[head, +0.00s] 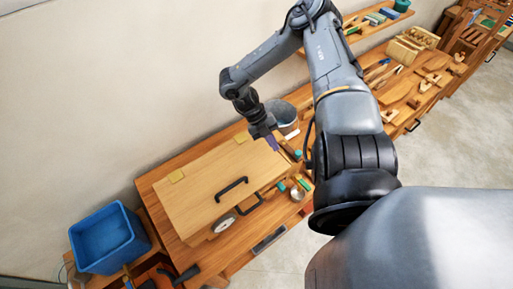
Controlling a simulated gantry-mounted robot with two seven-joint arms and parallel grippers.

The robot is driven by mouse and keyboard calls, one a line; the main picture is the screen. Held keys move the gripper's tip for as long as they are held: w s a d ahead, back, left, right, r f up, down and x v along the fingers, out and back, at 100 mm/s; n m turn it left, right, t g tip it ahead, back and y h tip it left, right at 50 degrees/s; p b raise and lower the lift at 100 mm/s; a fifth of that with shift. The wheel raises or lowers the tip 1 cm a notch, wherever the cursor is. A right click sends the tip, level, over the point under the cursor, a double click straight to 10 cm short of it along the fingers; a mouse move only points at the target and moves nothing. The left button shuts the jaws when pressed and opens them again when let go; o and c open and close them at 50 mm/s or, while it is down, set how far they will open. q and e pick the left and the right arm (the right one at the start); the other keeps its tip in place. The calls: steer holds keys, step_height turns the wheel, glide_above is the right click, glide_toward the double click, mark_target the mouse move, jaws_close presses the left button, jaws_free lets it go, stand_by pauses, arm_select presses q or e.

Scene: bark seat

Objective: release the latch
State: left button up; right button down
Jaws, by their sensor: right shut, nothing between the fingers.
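A wooden box (215,180) with a flat, closed-looking lid sits on the workbench (150,187). A black handle (232,188) is on the lid near its front edge. A second black handle (250,206) and a round pale disc (224,223) show on the front side. I cannot tell which part is the latch. My right gripper (273,143) is shut and empty above the box's right end, with purple-looking fingertips pointing down. My left gripper is not in view.
A grey bucket (282,113) stands behind the gripper. A small metal cup (297,194) and small coloured items lie right of the box. A blue bin (106,238) stands at the left. Wooden pieces and tools cover the bench farther right.

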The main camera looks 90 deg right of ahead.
steer(key=b+v, duration=0.2)
steer(key=v, duration=0.5)
steer(key=shift+s+d+r, duration=0.15)
steer(key=shift+d+r, duration=0.1)
